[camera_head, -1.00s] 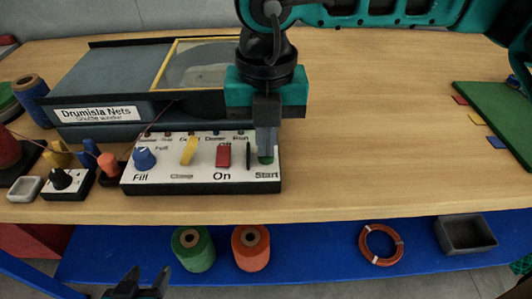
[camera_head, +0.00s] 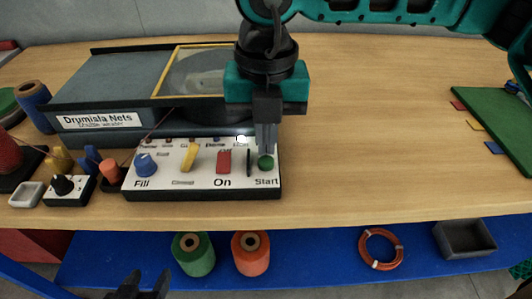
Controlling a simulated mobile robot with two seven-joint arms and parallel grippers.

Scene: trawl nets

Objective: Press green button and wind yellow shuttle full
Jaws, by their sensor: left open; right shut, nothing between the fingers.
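The green Start button (camera_head: 265,162) sits at the right end of the white control panel of the shuttle winder (camera_head: 105,121). My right gripper (camera_head: 265,150) is shut and empty, with its fingertips just above and behind the button; the button's face shows. A small yellow piece (camera_head: 60,158), possibly the shuttle, stands among coloured pieces left of the panel. The panel also has a blue Fill knob (camera_head: 146,164), a yellow clamp lever (camera_head: 189,158) and a red On switch (camera_head: 224,161). The yellow-framed window (camera_head: 195,72) is partly hidden by my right arm. My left gripper (camera_head: 138,287) is open and empty at the bottom edge.
A black knob box (camera_head: 68,190), a grey dish (camera_head: 25,194) and a blue spool (camera_head: 33,94) stand at the left. Green (camera_head: 194,255) and orange (camera_head: 250,253) spools lie on the lower blue shelf. A green board (camera_head: 490,120) lies right. The table between is clear.

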